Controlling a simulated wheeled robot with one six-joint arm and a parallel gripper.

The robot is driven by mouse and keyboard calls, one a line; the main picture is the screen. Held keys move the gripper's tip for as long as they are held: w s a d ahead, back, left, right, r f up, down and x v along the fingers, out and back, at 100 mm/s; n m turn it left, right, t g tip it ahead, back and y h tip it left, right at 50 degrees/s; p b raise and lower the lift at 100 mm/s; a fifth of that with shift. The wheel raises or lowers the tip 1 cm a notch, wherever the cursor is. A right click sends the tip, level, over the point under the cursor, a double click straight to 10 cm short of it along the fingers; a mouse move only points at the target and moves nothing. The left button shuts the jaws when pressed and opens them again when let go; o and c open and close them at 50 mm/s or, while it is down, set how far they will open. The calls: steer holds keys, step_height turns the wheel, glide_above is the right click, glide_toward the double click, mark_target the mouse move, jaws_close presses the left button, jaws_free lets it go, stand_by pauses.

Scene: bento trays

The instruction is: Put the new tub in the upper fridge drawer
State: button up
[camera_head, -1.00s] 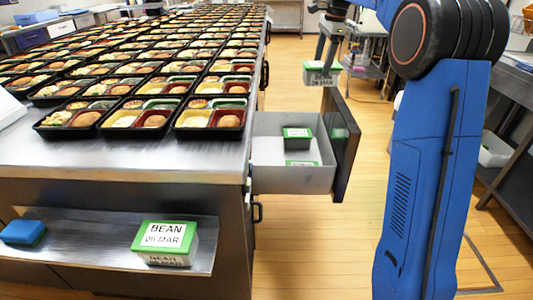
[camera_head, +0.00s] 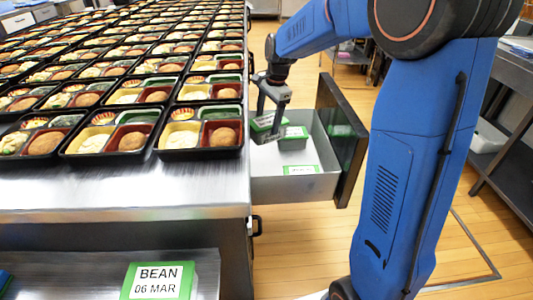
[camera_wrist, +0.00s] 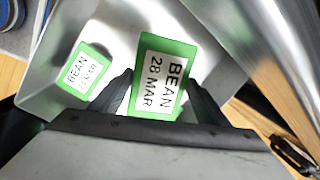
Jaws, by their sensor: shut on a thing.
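My gripper (camera_head: 269,112) is shut on a green-lidded tub (camera_head: 262,124) over the far left part of the open drawer (camera_head: 262,188). In the wrist view the held tub (camera_wrist: 163,75) reads "BEAN 28 MAR" and sits between my fingers (camera_wrist: 160,100). Two other green-lidded tubs are in the drawer: one (camera_head: 295,138) close to the held tub, one (camera_head: 300,170) nearer the front. The wrist view shows one drawer tub (camera_wrist: 82,75) labelled BEAN; its date is blurred. I cannot tell whether the held tub touches the drawer floor.
The drawer's dark front panel (camera_head: 345,140) stands out on the right. The steel counter (camera_head: 120,190) to the left carries many filled bento trays (camera_head: 200,150). A tub labelled "BEAN 06 MAR" (camera_head: 158,282) is on the low shelf below. The right part of the drawer has bare floor.

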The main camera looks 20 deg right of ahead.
step_height(320, 180, down, 14)
steer(key=shift+f, duration=0.1)
stand_by(0.5)
steer(key=o, duration=1.3)
steer(key=shift+f, duration=0.1)
steer(key=shift+o, duration=0.2)
